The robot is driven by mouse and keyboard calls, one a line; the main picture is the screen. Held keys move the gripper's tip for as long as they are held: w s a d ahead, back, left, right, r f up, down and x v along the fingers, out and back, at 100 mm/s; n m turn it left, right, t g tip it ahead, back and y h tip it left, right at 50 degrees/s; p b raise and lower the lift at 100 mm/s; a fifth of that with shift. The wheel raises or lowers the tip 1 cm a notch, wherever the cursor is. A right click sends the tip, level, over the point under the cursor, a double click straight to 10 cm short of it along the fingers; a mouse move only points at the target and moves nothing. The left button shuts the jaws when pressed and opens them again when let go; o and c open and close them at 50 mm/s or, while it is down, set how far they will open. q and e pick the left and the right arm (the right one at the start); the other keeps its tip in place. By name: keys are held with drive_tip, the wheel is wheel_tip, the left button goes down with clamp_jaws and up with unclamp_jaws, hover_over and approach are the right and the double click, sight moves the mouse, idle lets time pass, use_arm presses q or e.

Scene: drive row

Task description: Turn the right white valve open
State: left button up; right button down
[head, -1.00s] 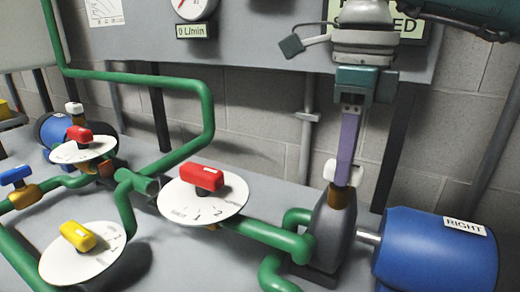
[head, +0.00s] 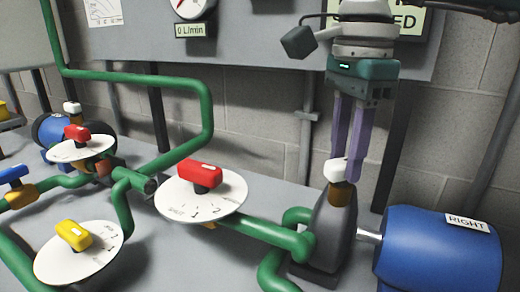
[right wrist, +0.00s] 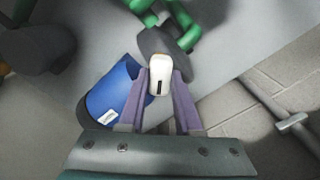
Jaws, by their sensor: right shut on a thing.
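The right white valve (head: 337,171) sits on a brown stem on top of the dark pump casing, beside the blue motor labelled RIGHT. My right gripper (head: 347,180) comes down from above with its two purple fingers at the valve handle. In the right wrist view the white handle (right wrist: 160,74) lies between the fingertips of the gripper (right wrist: 160,80), and the gripper is shut on it. Another white valve (head: 72,107) stands at the far left by the other blue motor. My left gripper is not in view.
The blue RIGHT motor (head: 440,248) lies right of the pump. Green pipes (head: 262,232) run over the grey bench. A red valve on a white dial (head: 200,208), a yellow valve (head: 74,235) and a blue valve (head: 14,174) are to the left. The gauge (head: 192,8) reads 0 L/min.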

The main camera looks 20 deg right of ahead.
sight(344, 161)
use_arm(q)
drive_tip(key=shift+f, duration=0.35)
use_arm(e)
drive_tip(key=n, duration=0.4)
drive_tip(key=shift+n, duration=0.4)
use_arm(q)
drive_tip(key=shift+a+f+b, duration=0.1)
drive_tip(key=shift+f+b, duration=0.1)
drive_tip(key=shift+b, duration=0.25)
use_arm(e)
drive_tip(key=shift+n, duration=2.2)
drive_tip(key=c, duration=0.6)
unclamp_jaws()
drive_tip(key=shift+r, duration=0.1)
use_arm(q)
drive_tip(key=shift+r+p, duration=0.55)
use_arm(e)
wheel_tip(344, 161, up, 10)
drive_tip(key=shift+a, duration=0.1)
